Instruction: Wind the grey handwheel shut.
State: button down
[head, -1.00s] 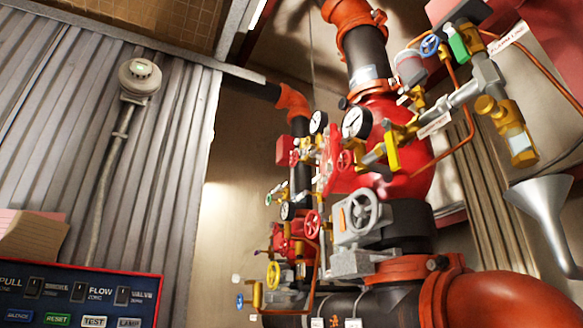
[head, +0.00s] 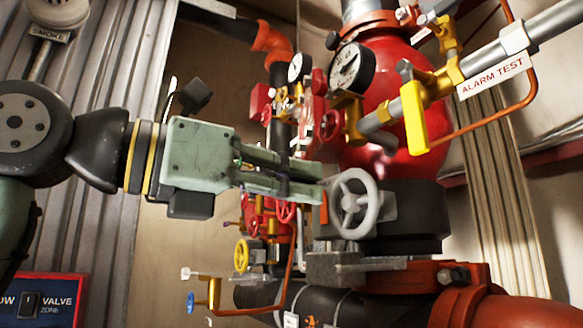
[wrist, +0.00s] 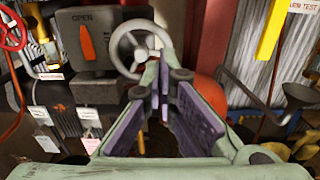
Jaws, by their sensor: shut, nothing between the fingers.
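The grey handwheel (head: 351,204) is a spoked wheel on the side of a grey valve box, right of centre in the head view. It also shows at the top of the wrist view (wrist: 141,52). My gripper (head: 318,181) reaches in from the left, its fingers pointing at the wheel's upper left rim. The fingers are shut with nothing between them. In the wrist view the fingertips (wrist: 166,74) overlap the wheel's lower right rim; I cannot tell whether they touch it. An orange indicator (wrist: 86,42) sits under the word OPEN on the box beside the wheel.
A yellow lever (head: 415,118) and a pressure gauge (head: 351,68) are above the wheel. Red handwheels (head: 331,125) and a yellow handwheel (head: 242,256) lie behind and left. A red control panel (head: 45,299) is at the lower left. A funnel (wrist: 299,96) hangs at right.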

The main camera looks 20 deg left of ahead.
aim_at(368, 195)
jog(key=w+r+p, duration=0.1)
jog(key=w, duration=0.1)
jog(key=w+r+p, duration=0.1)
jog(key=w+r, duration=0.1)
jog(key=shift+w+d+r, duration=0.1)
jog(key=shift+w+d, duration=0.05)
jog(key=f, duration=0.1)
jog(key=w+a+f, duration=0.2)
jog(key=shift+w+a+f, duration=0.25)
jog(key=shift+f, duration=0.1)
notch_tip(368, 195, down, 3)
jog(key=shift+s+r+b, duration=0.1)
jog(key=shift+r+b, duration=0.1)
jog(key=shift+b, duration=1.05)
jog(key=s+d, duration=0.1)
jog(key=s+d+r, duration=0.1)
jog(key=d, duration=0.1)
jog(key=s+d+r, duration=0.1)
jog(key=d, duration=0.1)
jog(key=shift+d, duration=0.2)
jog(key=shift+s+d+r, duration=0.1)
jog(key=shift+s+d, duration=0.1)
jog(key=shift+d, duration=0.05)
jog(key=shift+x, duration=0.95)
jog(key=shift+r, duration=0.15)
